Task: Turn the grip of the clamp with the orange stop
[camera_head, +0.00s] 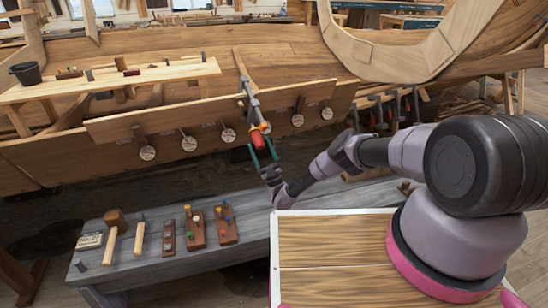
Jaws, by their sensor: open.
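A grey metal clamp (249,98) sits on the long hull plank (195,112) in the middle of the view. A small orange stop (265,127) shows near its lower end, beside its red grip (258,140). My gripper (262,148) comes from below right. Its two green fingers are open, one to each side of the lower part of the red grip. I cannot tell whether either finger touches it. The far side of the grip is hidden.
Several round-ended pegs (188,143) stick out along the plank on both sides of the clamp. Below stands a grey bench (160,262) with a mallet (116,222) and small wooden blocks (194,230). A raised plank (120,80) with a dark bucket (26,73) is at upper left.

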